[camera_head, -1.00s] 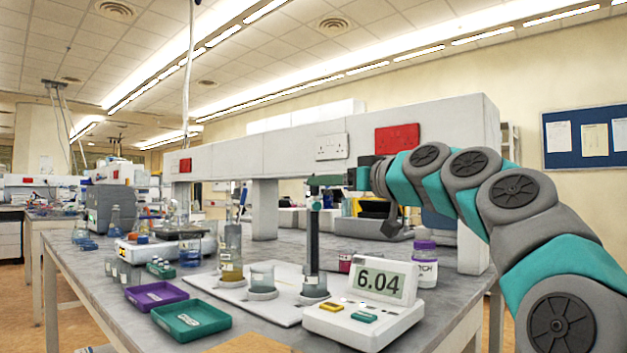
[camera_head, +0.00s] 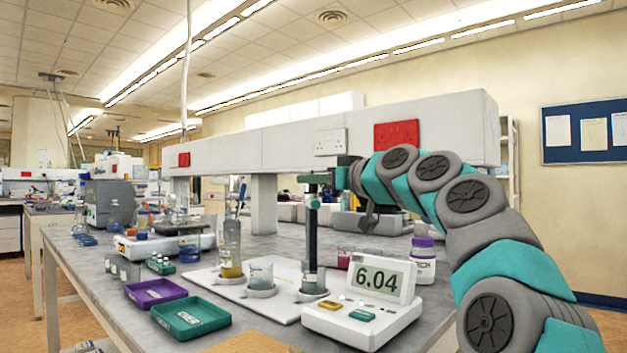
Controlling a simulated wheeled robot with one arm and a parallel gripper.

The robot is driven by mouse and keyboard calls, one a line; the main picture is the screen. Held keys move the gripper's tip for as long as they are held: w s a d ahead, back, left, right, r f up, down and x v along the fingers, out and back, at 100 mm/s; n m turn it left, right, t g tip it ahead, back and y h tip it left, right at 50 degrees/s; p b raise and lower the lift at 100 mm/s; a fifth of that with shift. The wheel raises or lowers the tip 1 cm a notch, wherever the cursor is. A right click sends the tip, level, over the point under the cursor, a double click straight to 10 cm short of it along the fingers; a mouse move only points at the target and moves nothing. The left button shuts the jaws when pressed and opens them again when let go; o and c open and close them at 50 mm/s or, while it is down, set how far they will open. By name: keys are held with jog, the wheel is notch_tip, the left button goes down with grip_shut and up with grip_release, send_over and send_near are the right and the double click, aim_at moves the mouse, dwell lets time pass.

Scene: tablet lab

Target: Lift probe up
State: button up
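The probe (camera_head: 311,235) is a tall dark rod with a green top piece. It stands upright to the left of the meter, its lower end inside a short clear container in a round holder (camera_head: 311,296). The meter (camera_head: 370,300) is white, with a screen that reads 6.04. My gripper (camera_head: 340,178) is at the height of the probe's top, just to its right. It seems to meet or nearly meet the green top piece. The fingers are small and dark here, so I cannot tell whether they are shut on it.
A beaker (camera_head: 261,275) and a tall glass with yellow liquid (camera_head: 231,255) stand left of the probe on a white board. Purple (camera_head: 140,297) and green (camera_head: 160,322) trays lie at the front left. A purple-capped bottle (camera_head: 423,262) stands behind the meter. A shelf (camera_head: 225,158) runs behind.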

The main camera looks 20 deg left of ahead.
grip_shut()
dwell(0.9)
